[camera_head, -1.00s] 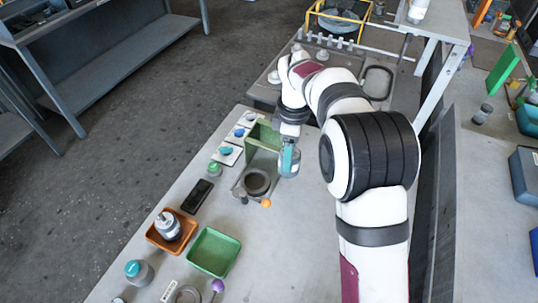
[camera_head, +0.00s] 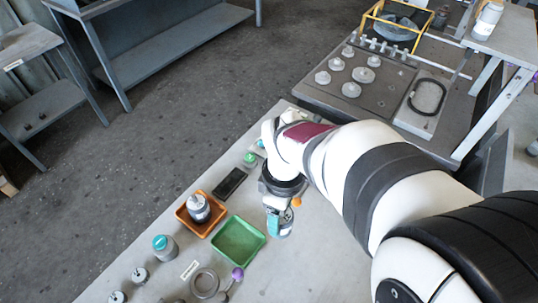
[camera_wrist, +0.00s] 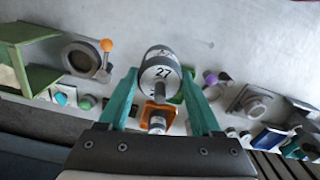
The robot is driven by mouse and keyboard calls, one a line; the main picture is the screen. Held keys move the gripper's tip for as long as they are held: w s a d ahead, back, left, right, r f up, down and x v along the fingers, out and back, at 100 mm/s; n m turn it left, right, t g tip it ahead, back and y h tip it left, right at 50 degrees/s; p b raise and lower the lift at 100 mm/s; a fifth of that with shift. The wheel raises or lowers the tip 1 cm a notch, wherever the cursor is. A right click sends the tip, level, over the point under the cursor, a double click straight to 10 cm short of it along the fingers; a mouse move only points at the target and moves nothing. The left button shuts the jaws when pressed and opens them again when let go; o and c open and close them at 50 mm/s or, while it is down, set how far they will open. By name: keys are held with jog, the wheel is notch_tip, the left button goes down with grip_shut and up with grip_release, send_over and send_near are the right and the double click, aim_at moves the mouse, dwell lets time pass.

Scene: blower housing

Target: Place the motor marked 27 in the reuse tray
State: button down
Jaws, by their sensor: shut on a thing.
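My gripper (camera_wrist: 160,76) has teal fingers shut on a grey motor (camera_wrist: 161,66) marked 27, with its shaft towards the wrist camera. In the head view my gripper (camera_head: 279,218) holds this motor (camera_head: 287,224) above the bench, just right of the green tray (camera_head: 238,241). The green tray looks empty. An orange tray (camera_head: 183,219) beside it holds another motor (camera_head: 199,208). I cannot read which tray is the reuse one. The wrist view shows the orange tray (camera_wrist: 171,113) beyond the held motor, with the green tray partly hidden.
A black case (camera_head: 230,182) lies behind the trays. A teal-topped motor (camera_head: 165,248), a label plate (camera_head: 189,270), a ring (camera_head: 204,284) and a purple-knobbed piece (camera_head: 237,274) lie at the front. An orange-knobbed fixture is mostly hidden by my arm. Bench right of the green tray looks clear.

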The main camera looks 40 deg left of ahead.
jog(key=shift+s+a+f, duration=0.9)
jog(key=shift+a+f, duration=0.5)
jog(key=shift+f, duration=0.3)
jog(key=shift+s+a+f, duration=0.9)
jog(key=shift+a+f, duration=0.55)
jog(key=shift+f, duration=0.2)
jog(key=shift+s+a+f, duration=0.9)
jog(key=shift+a+f, duration=0.5)
jog(key=shift+f, duration=0.3)
jog(key=shift+f, duration=0.15)
jog(key=shift+c, duration=0.3)
grip_release()
